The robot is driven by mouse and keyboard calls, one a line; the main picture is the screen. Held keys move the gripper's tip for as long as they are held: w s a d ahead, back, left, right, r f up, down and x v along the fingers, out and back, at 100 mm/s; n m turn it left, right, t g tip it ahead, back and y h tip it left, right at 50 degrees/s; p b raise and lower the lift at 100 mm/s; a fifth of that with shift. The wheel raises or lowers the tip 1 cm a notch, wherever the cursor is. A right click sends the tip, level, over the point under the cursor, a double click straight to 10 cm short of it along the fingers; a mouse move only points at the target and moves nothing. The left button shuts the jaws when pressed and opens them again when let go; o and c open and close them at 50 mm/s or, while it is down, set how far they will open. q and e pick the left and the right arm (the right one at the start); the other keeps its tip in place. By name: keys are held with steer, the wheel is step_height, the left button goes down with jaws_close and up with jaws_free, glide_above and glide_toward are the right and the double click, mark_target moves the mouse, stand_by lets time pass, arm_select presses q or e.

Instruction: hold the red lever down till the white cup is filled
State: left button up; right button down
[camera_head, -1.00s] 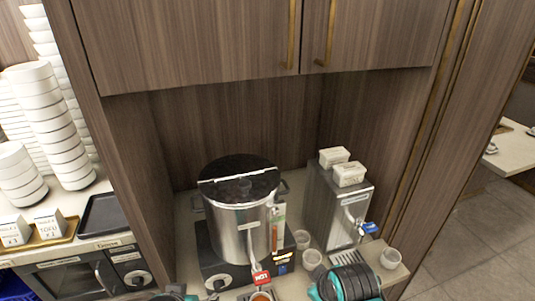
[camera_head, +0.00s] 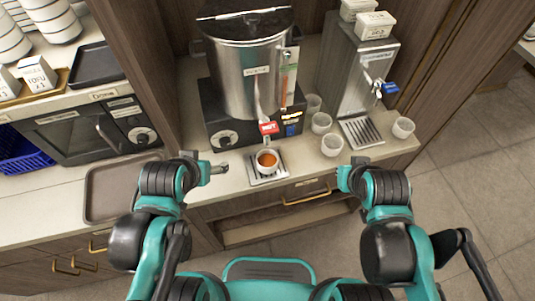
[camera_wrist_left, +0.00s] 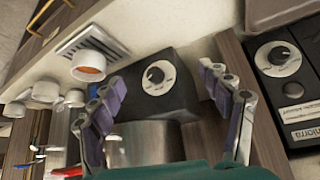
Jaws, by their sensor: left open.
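The white cup (camera_head: 267,162) stands upright on a small drip tray (camera_head: 257,181) below the steel urn (camera_head: 240,80), with orange-brown liquid inside. The red lever (camera_head: 268,128), marked HOT, is above the cup at the urn's front. My left gripper (camera_head: 213,171) is left of the cup, apart from cup and lever. In the left wrist view its fingers (camera_wrist_left: 162,78) are spread and empty, with the urn's dial beyond. The cup (camera_wrist_left: 88,66) and a red piece, probably the lever (camera_wrist_left: 68,172), show there on the left. My right gripper (camera_head: 345,178) is right of the cup; its jaws are unclear.
A second steel dispenser (camera_head: 352,75) with a blue lever (camera_head: 389,88) stands to the right. Loose white cups (camera_head: 331,145) stand between the machines and at the counter's right end. An empty brown tray (camera_head: 100,203) lies on the left counter, beside a dark oven (camera_head: 80,132).

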arm_select(q)
steer(key=c, duration=0.4)
steer(key=shift+d+r+p, duration=0.1)
steer(key=shift+r+p, duration=0.2)
steer(key=shift+r, duration=0.05)
steer(key=c, duration=0.5)
steer(key=r+p, duration=0.1)
steer(key=d+r+n+p, duration=0.1)
steer(key=w+r+n+p, duration=0.1)
steer(key=shift+d+r+g, duration=0.15)
steer(key=shift+r+g, duration=0.05)
steer(key=shift+g, duration=0.2)
jaws_close()
steer(key=w+d+r+n+g+p, duration=0.2)
steer(key=d+r+n+g+p, duration=0.1)
steer(key=d+r+n+p, duration=0.4)
steer(key=w+d+r+n+g+p, duration=0.3)
steer(key=d+r+n+p, duration=0.4)
steer(key=r+n+p, duration=0.5)
step_height(320, 180, up, 3)
steer(key=p, duration=0.3)
steer(key=shift+w+d+f+n, duration=0.2)
steer(key=shift+d+n, duration=0.1)
steer(key=shift+d, duration=0.1)
